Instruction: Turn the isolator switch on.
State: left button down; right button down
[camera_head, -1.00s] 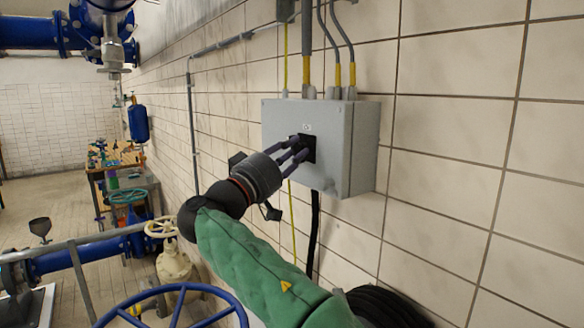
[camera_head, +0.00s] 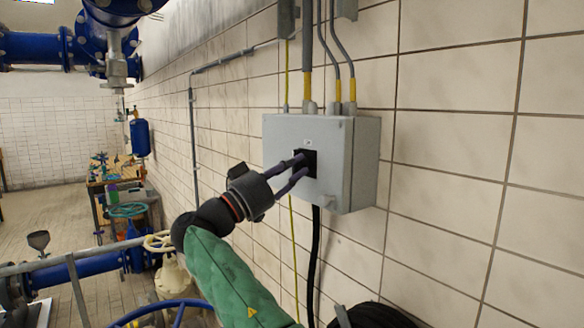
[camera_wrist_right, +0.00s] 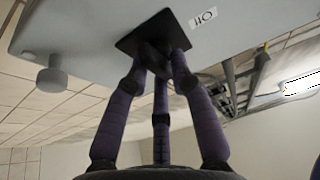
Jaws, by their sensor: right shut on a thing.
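The isolator switch is a grey box (camera_head: 345,165) on the tiled wall, with a black square switch plate (camera_head: 311,170) on its front. In the right wrist view the dark plate (camera_wrist_right: 128,43) carries a black knob (camera_wrist_right: 153,60) at its middle. My right gripper (camera_head: 299,167) has its purple fingers at the plate. In the right wrist view the fingers (camera_wrist_right: 160,75) are closed around the knob, which they partly hide. A small white label (camera_wrist_right: 203,17) sits beside the plate; its word is hard to read. My left gripper is out of view.
Grey conduits with yellow sleeves (camera_head: 307,85) enter the box from above. A black cable (camera_head: 316,240) hangs below it. A blue handwheel (camera_head: 165,312) and a rail (camera_head: 75,259) are at the lower left. The wall right of the box is clear.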

dwell(0.4)
jog(key=c, duration=1.1)
grip_release()
jog(key=shift+c, duration=0.2)
jog(key=v, duration=1.2)
